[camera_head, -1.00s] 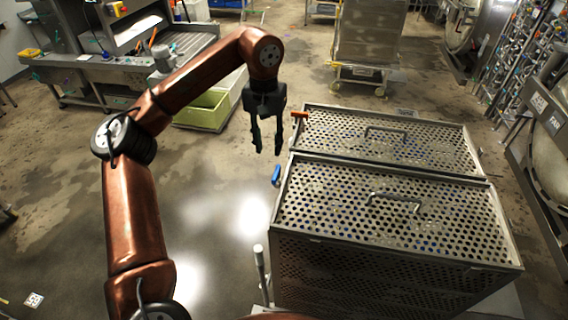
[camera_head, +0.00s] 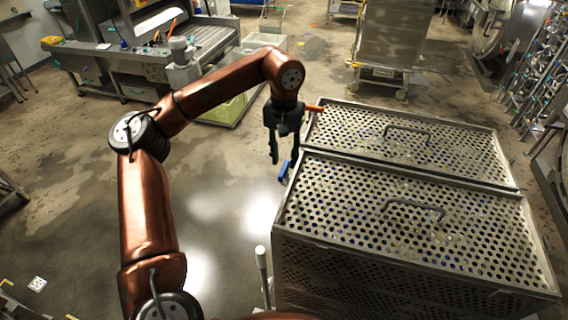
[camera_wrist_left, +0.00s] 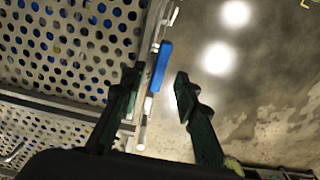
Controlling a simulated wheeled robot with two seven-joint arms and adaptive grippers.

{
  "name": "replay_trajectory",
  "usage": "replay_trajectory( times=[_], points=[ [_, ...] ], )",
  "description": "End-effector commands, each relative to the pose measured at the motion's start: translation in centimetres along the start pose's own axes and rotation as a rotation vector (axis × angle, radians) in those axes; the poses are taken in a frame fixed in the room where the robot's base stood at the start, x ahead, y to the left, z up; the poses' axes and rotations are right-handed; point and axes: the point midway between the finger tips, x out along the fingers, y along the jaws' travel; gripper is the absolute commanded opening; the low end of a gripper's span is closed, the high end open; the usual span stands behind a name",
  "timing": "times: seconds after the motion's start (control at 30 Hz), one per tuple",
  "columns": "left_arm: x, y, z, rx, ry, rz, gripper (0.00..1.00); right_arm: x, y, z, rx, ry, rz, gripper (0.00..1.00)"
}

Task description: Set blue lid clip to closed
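The blue lid clip (camera_head: 285,171) sits on the left edge of the nearer perforated basket (camera_head: 400,250), by its lid corner. My left gripper (camera_head: 284,157) is open, fingers pointing down, just above and beside this clip. In the left wrist view the blue clip (camera_wrist_left: 161,66) lies along the basket edge, ahead of and between the open fingertips (camera_wrist_left: 157,80). The fingers look empty; I cannot tell whether either touches the clip. My right gripper is not in view.
A second perforated basket (camera_head: 400,140) with an orange clip (camera_head: 314,108) stands behind the nearer one. Both lids have raised handles. The floor left of the baskets is open.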

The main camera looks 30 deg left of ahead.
Motion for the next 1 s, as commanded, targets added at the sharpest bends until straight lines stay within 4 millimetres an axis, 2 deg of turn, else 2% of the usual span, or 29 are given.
replay_trajectory(
  times=[0.1, 0.23, 0.57, 1.0],
  points=[
    [1.6, -0.1, 0.1, -0.001, -0.002, -0.002, 0.29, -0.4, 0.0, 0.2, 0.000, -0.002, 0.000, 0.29],
    [2.8, -0.2, 0.1, -0.003, -0.001, -0.001, 0.29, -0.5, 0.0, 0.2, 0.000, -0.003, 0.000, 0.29],
    [3.2, -0.2, 0.1, -0.003, 0.000, 0.000, 0.29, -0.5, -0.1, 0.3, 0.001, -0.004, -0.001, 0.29],
    [3.2, -0.2, 0.1, -0.003, 0.000, 0.000, 0.00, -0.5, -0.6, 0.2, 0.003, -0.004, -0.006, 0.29]
  ],
)
